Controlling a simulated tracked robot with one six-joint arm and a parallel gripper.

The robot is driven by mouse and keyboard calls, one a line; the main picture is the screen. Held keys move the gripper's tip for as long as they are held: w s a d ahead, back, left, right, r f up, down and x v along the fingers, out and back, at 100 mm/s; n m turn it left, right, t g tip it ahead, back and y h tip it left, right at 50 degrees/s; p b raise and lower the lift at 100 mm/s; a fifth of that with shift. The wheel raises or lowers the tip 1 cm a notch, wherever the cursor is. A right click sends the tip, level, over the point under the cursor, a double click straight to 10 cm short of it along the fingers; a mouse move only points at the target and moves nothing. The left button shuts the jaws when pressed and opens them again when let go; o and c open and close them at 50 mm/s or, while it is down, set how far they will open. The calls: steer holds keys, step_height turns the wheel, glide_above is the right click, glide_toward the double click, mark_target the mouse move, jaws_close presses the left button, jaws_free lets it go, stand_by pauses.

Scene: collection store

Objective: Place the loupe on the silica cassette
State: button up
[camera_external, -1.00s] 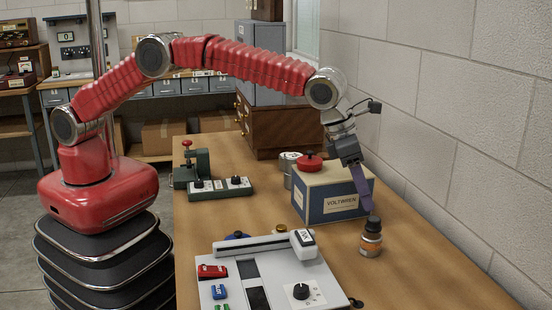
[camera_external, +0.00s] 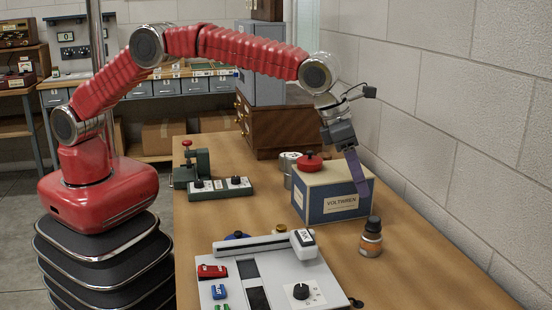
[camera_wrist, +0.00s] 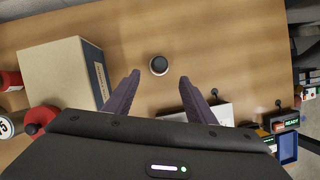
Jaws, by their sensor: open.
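My gripper (camera_external: 362,193) is open and empty, with purple fingers, above and slightly left of this cylinder, in front of the box's right end. In the wrist view my gripper (camera_wrist: 159,78) has its fingers wide apart. I cannot tell which object is the silica cassette.
A cream and blue box labelled Voltwren (camera_external: 340,202) stands close left of my fingers. A grey panel (camera_external: 270,270) with a dial lies in front.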

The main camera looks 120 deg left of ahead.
steer(key=shift+r, duration=0.1)
steer(key=s+d+r+n, duration=0.5)
steer(key=s+r+n, duration=0.3)
steer(key=s, duration=0.4)
steer(key=s+d+r+n, duration=0.6)
steer(key=s+r+n, duration=0.1)
steer(key=s+r, duration=0.35)
steer(key=s+d+f+n, duration=0.2)
steer(key=s+n, duration=0.3)
steer(key=s, duration=0.5)
steer(key=s+d+f+n+t+h, duration=0.1)
steer(key=s+n, duration=0.4)
steer(key=s, duration=0.5)
steer(key=s+d+f+n+h, duration=0.1)
steer(key=s+d+f+n, duration=0.2)
steer(key=s, duration=0.7)
steer(key=n, duration=0.2)
steer(key=shift+s+f+n+t, duration=0.25)
steer(key=shift+f+n+t, duration=0.05)
steer(key=shift+f, duration=0.1)
